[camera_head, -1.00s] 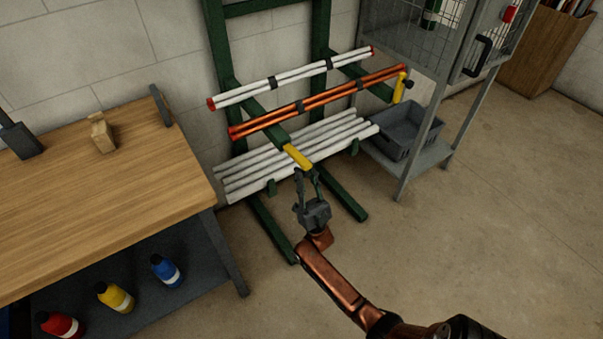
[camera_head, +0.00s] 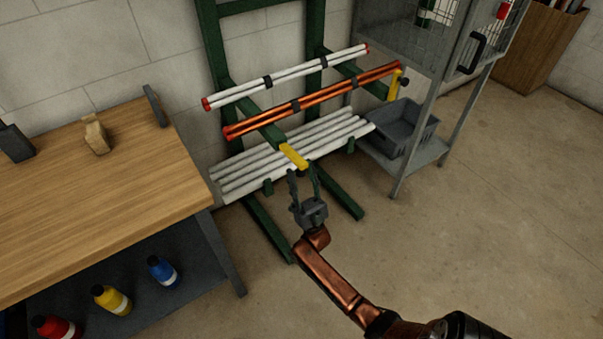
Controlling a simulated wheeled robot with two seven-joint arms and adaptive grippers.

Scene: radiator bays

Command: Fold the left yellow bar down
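The left yellow bar (camera_head: 293,156) is at the front end of the rack's left green arm. It lies roughly in line with that arm and points toward me. The right yellow bar (camera_head: 394,84) stands upright at the end of the right green arm. My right gripper (camera_head: 303,178) is just in front of the left yellow bar's near end, with its fingers spread apart and nothing visible between them. Whether a fingertip touches the bar, I cannot tell. My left gripper is not in view.
The green rack (camera_head: 210,60) holds white tubes (camera_head: 290,75), copper tubes (camera_head: 330,97) and lower white pipes (camera_head: 240,182). A wooden workbench (camera_head: 110,190) stands left. A grey bin (camera_head: 400,130) sits on the cage's lower shelf at right. Floor (camera_head: 480,220) at right is clear.

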